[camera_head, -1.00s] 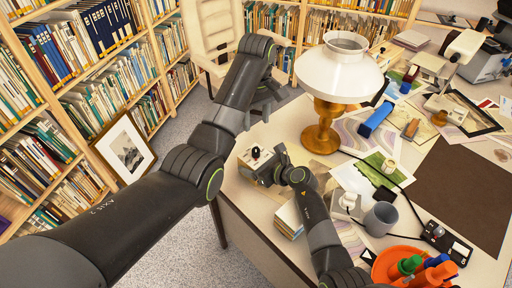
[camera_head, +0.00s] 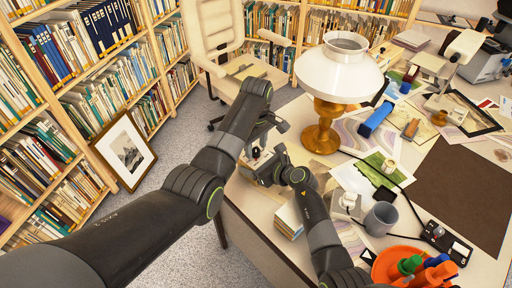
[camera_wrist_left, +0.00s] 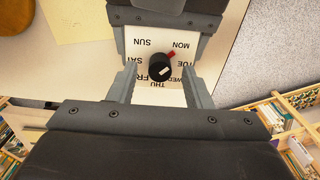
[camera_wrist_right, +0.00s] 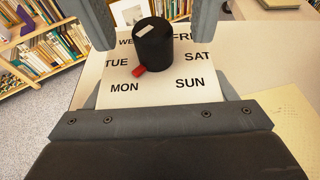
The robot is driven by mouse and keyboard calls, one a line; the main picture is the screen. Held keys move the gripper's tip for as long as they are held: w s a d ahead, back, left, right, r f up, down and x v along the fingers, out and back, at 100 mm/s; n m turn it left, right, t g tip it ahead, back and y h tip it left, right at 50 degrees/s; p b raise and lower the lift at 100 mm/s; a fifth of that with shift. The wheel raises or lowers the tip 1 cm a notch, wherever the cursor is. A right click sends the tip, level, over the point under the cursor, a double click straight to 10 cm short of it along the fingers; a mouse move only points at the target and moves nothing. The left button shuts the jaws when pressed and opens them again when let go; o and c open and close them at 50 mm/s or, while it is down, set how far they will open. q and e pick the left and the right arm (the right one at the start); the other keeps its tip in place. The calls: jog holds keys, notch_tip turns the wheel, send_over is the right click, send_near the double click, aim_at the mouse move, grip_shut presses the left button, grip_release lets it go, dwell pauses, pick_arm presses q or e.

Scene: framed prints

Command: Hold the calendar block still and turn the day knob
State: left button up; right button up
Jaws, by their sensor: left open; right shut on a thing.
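The calendar block (camera_head: 247,173) sits at the desk's near left corner. Its pale face (camera_wrist_right: 122,92) carries day names around a black day knob (camera_wrist_left: 158,69) with a red pointer. In the right wrist view the knob (camera_wrist_right: 152,42) has its pointer between TUE and MON. My right gripper (camera_wrist_right: 160,95) is shut on the block, fingers along its sides. My left gripper (camera_wrist_left: 160,82) is open, with one finger on each side of the knob and a gap to it. In the head view my left gripper (camera_head: 263,138) is just over the block and partly hides the knob.
A white-shaded lamp (camera_head: 324,135) stands behind the block. Small booklets (camera_head: 289,219), a grey mug (camera_head: 381,218) and an orange tray (camera_head: 381,268) are on the desk. A chair (camera_head: 225,50) and bookshelves stand beyond. A framed print (camera_head: 126,150) leans on the shelves.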

pick_arm(q)
jog(key=shift+f, duration=0.6)
grip_shut()
